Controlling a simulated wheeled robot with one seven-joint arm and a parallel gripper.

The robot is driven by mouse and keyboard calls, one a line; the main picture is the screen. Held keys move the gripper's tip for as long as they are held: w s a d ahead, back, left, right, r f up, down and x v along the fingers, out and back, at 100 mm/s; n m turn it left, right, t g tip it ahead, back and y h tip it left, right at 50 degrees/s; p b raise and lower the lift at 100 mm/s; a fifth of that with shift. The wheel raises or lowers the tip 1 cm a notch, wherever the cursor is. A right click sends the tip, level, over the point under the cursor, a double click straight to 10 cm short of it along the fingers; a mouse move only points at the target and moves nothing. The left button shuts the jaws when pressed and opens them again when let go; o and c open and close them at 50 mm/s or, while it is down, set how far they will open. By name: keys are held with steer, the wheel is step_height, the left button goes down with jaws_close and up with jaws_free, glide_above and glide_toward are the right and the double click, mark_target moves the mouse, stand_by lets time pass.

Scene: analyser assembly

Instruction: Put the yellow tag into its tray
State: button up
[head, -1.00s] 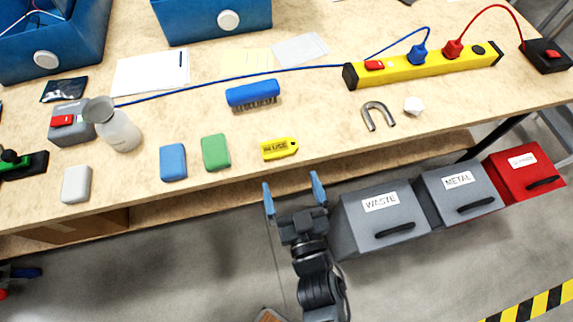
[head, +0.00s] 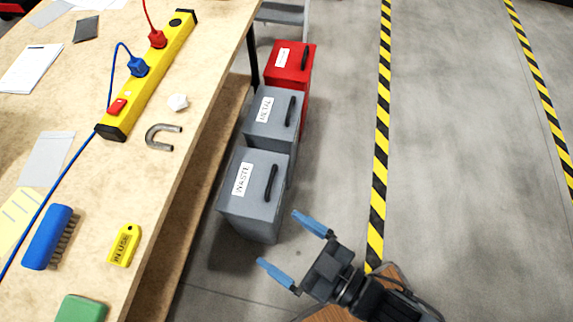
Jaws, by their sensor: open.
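The yellow tag (head: 124,246), marked "IN USE", lies flat near the front edge of the wooden workbench (head: 130,185). My gripper (head: 286,242) is open and empty, its two blue fingers apart. It is over the floor to the right of the bench, clear of the tag and in front of the grey WASTE bin. I cannot make out a tray for the tag in this view.
A blue brush (head: 48,236), a green block (head: 82,309), a horseshoe magnet (head: 162,138) and a yellow power strip (head: 150,75) lie on the bench. WASTE (head: 258,215), METAL (head: 275,118) and red (head: 290,68) bins stand beside it. Open floor (head: 465,190) is at right.

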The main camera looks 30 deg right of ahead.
steer(key=s+d+r+m+h, duration=0.2)
steer(key=s+d+r+h, duration=0.2)
steer(key=d, duration=0.5)
steer(key=s+r, duration=0.2)
steer(key=s, duration=0.1)
steer(key=shift+r+m, duration=0.35)
steer(key=shift+m, duration=0.05)
steer(key=s+d+r+h, duration=0.1)
steer(key=r, duration=0.2)
steer(key=s+d+r+m+h, duration=0.1)
steer(key=s+d+r, duration=0.1)
steer(key=s+d+r+m+h, duration=0.1)
steer(key=s+d+r, duration=0.1)
steer(key=r, duration=0.1)
steer(key=shift+s+d+r, duration=0.1)
steer(key=shift+s+r, duration=0.15)
steer(key=shift+r, duration=0.05)
steer(key=shift+c, duration=0.5)
steer(key=shift+r, duration=0.15)
steer(key=c, duration=0.3)
